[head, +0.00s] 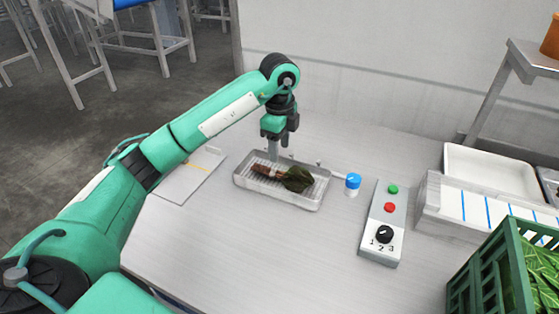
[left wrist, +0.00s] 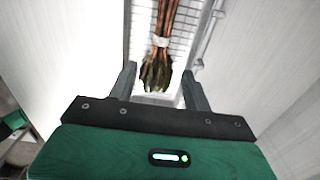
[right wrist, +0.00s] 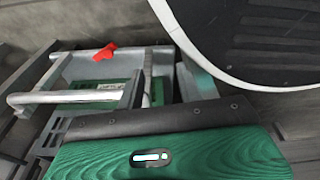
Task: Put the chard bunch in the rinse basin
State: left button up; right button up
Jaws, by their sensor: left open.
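The chard bunch (head: 284,176), with dark green leaves and red-brown stems tied by a pale band, lies in a shallow metal tray (head: 318,202) with a wire grid. My left gripper (head: 274,155) points down over the tray's back part, near the stems. In the left wrist view the fingers (left wrist: 159,68) are apart, with the chard bunch (left wrist: 160,50) beyond and between them, not gripped. Which vessel is the rinse basin is not clear; a white tub (head: 488,165) stands at the right. My right gripper (right wrist: 160,68) shows only in its wrist view, fingers apart.
A blue-capped bottle (head: 352,185) and a control box (head: 383,222) with green and red buttons and a dial stand right of the tray. A green crate (head: 490,275) with leaves is at front right. The table front is clear.

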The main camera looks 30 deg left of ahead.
pick_arm(q)
notch_tip(320, 180, up, 3)
jog(key=shift+r, duration=0.15)
pick_arm(e)
jog(key=shift+s+d+f, duration=0.25)
jog(key=shift+s+f, duration=0.2)
jog(key=shift+f, duration=0.15)
jog(key=shift+s, duration=0.1)
